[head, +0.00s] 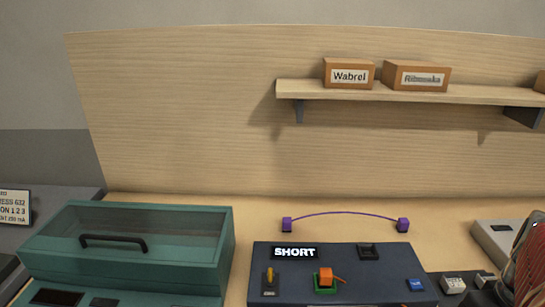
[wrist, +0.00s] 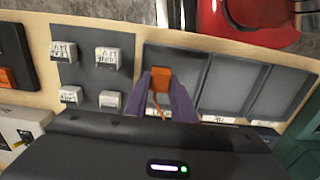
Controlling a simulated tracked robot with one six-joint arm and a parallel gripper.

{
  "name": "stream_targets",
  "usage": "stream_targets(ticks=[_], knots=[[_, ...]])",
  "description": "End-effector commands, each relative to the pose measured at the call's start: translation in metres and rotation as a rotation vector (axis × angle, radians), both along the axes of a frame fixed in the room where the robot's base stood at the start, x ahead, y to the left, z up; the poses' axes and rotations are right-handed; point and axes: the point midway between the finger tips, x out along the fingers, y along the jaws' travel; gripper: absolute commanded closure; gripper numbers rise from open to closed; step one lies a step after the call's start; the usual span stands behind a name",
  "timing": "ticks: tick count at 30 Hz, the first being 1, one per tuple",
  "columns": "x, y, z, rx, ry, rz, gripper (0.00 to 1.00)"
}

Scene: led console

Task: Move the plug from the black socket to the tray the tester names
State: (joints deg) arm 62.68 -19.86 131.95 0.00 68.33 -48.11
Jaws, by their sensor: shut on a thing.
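In the wrist view my gripper (wrist: 160,90) is shut on an orange plug (wrist: 160,79) with a short orange cord. It holds the plug over or just in front of the leftmost of several dark grey trays (wrist: 178,58); whether they touch is unclear. Another tray (wrist: 232,88) lies to its right. Small labels at the trays' near edges are too small to read. In the head view the tester display (head: 295,252) reads "SHORT". The black socket (head: 368,251) on the dark console looks empty. Another orange plug (head: 325,274) sits in the green socket (head: 325,289).
Small labelled white blocks (wrist: 108,58) stand on a dark panel left of the trays. A teal lidded case (head: 130,238) stands left of the console. A purple lead (head: 345,213) lies behind it. A shelf (head: 400,93) with labelled boxes is above.

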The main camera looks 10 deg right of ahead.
Motion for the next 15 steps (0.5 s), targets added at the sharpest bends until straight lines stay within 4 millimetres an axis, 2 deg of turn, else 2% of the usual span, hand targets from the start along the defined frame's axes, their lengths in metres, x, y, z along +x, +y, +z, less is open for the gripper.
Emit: stream_targets(ticks=[15], knots=[[-0.0002,0.0010,-0.0059,-0.010,-0.005,0.001,0.99]])
